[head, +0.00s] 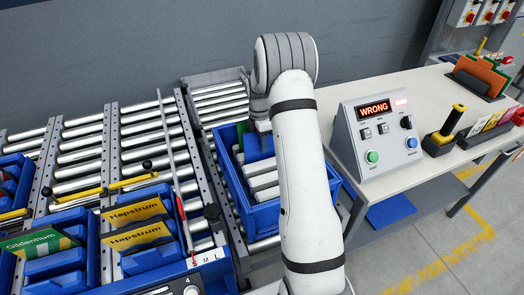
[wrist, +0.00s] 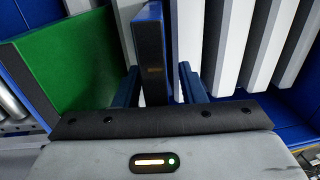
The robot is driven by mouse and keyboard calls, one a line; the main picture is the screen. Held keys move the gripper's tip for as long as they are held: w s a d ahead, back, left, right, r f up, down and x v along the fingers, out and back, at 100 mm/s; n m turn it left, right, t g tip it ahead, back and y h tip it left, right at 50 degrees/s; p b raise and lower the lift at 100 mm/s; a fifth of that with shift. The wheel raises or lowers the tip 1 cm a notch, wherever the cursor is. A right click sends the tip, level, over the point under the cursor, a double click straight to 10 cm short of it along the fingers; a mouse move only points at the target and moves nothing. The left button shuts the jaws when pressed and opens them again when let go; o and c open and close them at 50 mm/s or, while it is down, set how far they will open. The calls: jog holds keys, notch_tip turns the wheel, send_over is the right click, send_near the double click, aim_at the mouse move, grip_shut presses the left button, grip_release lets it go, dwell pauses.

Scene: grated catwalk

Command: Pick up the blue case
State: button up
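The blue case (wrist: 152,60) stands upright on edge in the wrist view, its dark narrow side facing the camera. It also shows as a blue patch in the head view (head: 260,146), inside a blue crate (head: 249,208) and partly behind my arm. My gripper (wrist: 160,85) is open, with one finger on each side of the case. A gap shows between the case and the right finger; the left finger is close to it, and touching cannot be told. In the head view the fingers are hidden by my arm.
A control box (head: 376,133) reading "WRONG" stands on the bench at right. Roller conveyors (head: 95,150) run at left.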

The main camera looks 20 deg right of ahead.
grip_shut()
jog(key=shift+r, duration=0.1)
dwell(0.3)
